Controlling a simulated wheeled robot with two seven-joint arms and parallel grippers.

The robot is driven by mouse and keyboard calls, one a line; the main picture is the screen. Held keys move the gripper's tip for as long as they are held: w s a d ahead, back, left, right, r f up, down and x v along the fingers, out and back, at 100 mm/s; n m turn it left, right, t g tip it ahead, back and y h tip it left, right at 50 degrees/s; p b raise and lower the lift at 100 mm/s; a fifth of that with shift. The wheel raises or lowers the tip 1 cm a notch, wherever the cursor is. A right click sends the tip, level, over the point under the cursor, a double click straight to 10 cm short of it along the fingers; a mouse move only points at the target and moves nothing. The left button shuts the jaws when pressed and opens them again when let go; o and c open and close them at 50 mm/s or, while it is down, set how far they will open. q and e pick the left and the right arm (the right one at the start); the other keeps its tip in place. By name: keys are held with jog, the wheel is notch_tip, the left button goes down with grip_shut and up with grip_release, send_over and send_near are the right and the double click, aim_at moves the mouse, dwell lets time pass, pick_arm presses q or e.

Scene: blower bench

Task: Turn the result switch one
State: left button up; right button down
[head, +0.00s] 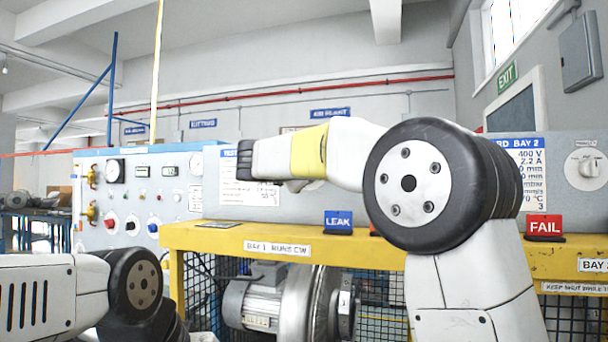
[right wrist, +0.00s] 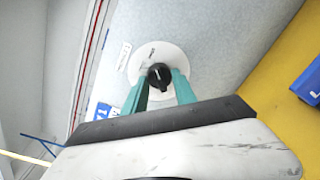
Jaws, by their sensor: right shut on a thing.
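The result switch is a dark knob (right wrist: 159,75) with a pale pointer line, on a round white dial plate (right wrist: 165,51) on a grey panel, in the right wrist view. My right gripper (right wrist: 160,82) has its two teal fingers on either side of the knob and is shut on it. In the head view my right arm reaches left across the bench in front of the bay 1 panel (head: 228,193); the knob and fingertips are hidden there behind the wrist. My left arm is at the lower left of the head view, and its gripper does not show.
A yellow bench frame (head: 215,238) runs below, with a blue LEAK sign (head: 338,220) and red FAIL sign (head: 544,226) on it. A blower (head: 258,302) sits under it. Another switch (head: 587,166) is at far right. A gauge panel (head: 135,200) stands at left.

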dwell(0.3)
jog(key=c, duration=1)
grip_release()
jog(key=v, duration=0.8)
